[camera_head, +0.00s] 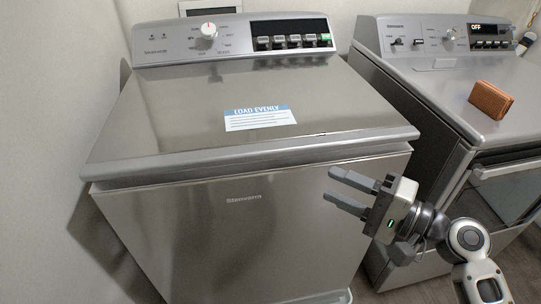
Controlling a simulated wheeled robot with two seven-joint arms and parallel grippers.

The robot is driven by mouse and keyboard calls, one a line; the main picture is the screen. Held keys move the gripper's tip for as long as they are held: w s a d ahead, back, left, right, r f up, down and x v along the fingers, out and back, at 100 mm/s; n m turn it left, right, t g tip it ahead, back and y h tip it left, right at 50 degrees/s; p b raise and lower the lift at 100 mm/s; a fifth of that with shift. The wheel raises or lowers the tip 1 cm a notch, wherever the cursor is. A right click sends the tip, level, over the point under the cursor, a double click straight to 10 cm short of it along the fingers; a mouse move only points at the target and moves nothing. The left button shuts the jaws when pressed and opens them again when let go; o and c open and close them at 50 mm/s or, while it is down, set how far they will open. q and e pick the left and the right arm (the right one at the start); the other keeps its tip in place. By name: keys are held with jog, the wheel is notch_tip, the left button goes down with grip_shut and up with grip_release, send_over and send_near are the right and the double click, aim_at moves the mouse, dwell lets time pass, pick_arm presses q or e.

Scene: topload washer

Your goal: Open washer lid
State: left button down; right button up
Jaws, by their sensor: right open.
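The washer (235,225) is a grey metal top-loader that fills the middle of the head view. Its lid (165,105) lies down flat over the top and carries a "LOAD EVENLY" label. The lid's front edge (255,158) overhangs the front panel, with a dark gap beneath it. My right gripper (340,188) is open and empty. It is in front of the washer's front panel at the right, below the lid's front edge, with its two fingers pointing left. I cannot tell whether the fingers touch the panel. My left gripper is not in view.
The washer's control panel (232,40) with a knob and buttons stands behind the lid. A second appliance (430,80) stands close at the right, with a brown block (490,100) on top. A pale wall (60,90) is at the left.

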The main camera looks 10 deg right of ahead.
aim_at(268, 157)
jog(key=p+x, duration=0.3)
jog(key=x, duration=1.1)
jog(key=shift+w+a+f, duration=0.1)
jog(key=shift+w+a, duration=0.05)
jog(key=shift+a, duration=0.05)
